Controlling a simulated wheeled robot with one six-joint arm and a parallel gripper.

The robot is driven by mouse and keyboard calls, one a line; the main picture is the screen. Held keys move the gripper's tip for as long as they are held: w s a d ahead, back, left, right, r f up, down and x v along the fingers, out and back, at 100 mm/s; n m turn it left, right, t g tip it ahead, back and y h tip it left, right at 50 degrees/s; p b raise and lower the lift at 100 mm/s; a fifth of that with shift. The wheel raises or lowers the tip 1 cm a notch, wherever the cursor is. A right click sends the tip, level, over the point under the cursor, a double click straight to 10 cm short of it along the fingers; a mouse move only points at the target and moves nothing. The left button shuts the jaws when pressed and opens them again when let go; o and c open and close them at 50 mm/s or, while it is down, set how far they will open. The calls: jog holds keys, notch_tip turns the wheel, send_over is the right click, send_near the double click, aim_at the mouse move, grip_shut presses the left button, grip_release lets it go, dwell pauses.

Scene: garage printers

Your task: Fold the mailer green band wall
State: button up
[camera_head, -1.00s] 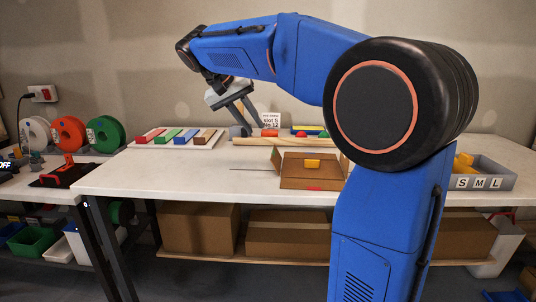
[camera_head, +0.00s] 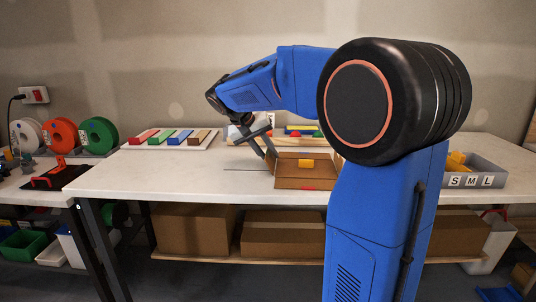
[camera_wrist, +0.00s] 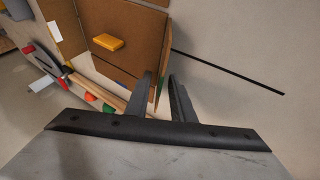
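The cardboard mailer (camera_head: 305,183) lies on the white bench, its walls standing at the back and sides. A yellow block (camera_head: 306,163) sits in it; in the wrist view the yellow block (camera_wrist: 108,42) shows on brown cardboard. My gripper (camera_head: 272,152) reaches down at the mailer's left wall and covers much of it. In the wrist view my gripper (camera_wrist: 161,77) is open, its fingers apart. The edge of a brown cardboard wall (camera_wrist: 163,62) shows just ahead of and between the fingertips.
A tray (camera_head: 212,145) with colored bars lies at the back left. A grey bin marked S M L (camera_head: 474,181) stands at the right. Filament spools (camera_head: 98,135) stand far left. A thin dark line (camera_wrist: 225,70) marks the bench beside the mailer. The front-left bench is clear.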

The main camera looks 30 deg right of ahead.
jog(key=shift+f, duration=0.1)
grip_shut()
jog(key=shift+w+a+f+n+g+h, duration=0.3)
jog(key=shift+w+a+f+g+h, duration=0.15)
jog(key=shift+g+h, duration=0.4)
jog(key=shift+a+f+g+h, duration=0.15)
jog(key=shift+f+g+h, duration=0.1)
jog(key=shift+h, duration=0.7)
grip_release()
